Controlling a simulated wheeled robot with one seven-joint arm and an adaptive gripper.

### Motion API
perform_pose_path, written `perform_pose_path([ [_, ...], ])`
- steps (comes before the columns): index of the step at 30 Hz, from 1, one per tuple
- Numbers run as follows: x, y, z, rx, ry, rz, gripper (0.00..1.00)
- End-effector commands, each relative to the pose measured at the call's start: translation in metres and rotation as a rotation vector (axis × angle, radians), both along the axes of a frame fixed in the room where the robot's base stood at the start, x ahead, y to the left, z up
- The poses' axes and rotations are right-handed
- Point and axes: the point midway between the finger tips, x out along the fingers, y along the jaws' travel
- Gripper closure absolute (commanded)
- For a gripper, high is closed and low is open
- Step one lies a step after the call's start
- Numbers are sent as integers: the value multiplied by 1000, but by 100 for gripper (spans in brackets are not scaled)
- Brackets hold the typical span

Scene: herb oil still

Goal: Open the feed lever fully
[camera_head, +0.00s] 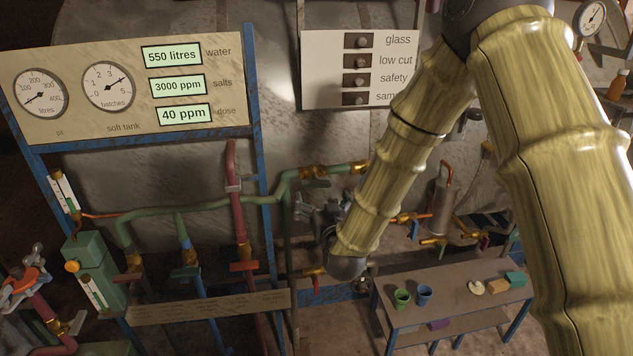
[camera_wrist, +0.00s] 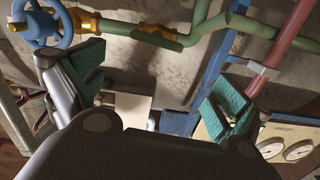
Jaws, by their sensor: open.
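My gripper (camera_wrist: 152,92) is open and empty in the wrist view, its two green-padded fingers wide apart. In the head view my gripper (camera_head: 318,208) is a dark shape beyond my forearm, near the green pipe, and its fingers are hard to make out. I cannot tell which handle is the feed lever. Candidates in the head view are a red lever (camera_head: 243,266) on the red pipe, a blue lever (camera_head: 178,270) on the blue pipe and a small red handle (camera_head: 315,284). No lever lies between my fingers.
A blue handwheel (camera_wrist: 42,22) is by the left finger in the wrist view. Green pipe (camera_head: 205,209) and a blue frame (camera_head: 260,150) stand close to my gripper. A gauge panel (camera_head: 120,125) is at left. A low bench (camera_head: 450,300) with cups (camera_head: 402,298) is at lower right.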

Motion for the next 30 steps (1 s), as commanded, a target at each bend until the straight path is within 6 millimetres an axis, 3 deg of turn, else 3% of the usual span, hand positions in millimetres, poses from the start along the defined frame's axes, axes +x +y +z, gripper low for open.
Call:
perform_pose_path([
  [6, -7, -6, -17, 11, -39, -13, 0],
  [13, -1, -6, -20, 12, -50, -16, 0],
  [30, 81, 2, -18, 11, -49, -15, 0],
])
